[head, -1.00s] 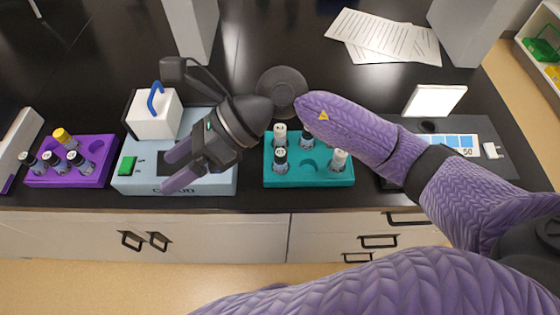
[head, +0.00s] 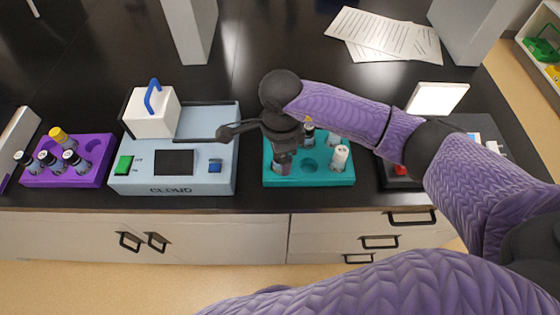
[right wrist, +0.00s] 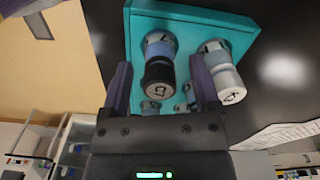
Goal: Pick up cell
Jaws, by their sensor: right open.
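A teal rack (head: 315,179) on the bench holds several small cells with black or white caps. A white-capped cell (head: 340,157) stands at its front right. My right gripper (head: 284,158) points down over the rack's left side and partly hides the cells there. In the right wrist view, a black-capped cell (right wrist: 158,78) marked C7 stands between the open fingers, with no clear contact. A white-capped cell (right wrist: 222,72) stands just outside the right-hand finger. More cells are partly hidden behind the gripper. My left gripper is not in view.
Left of the rack stands a blue CLOUD device (head: 222,140) with a white lidded block (head: 152,116). A purple rack (head: 95,172) with several cells is at far left. Another device with a red button (head: 400,170) lies right of the teal rack, partly behind my arm.

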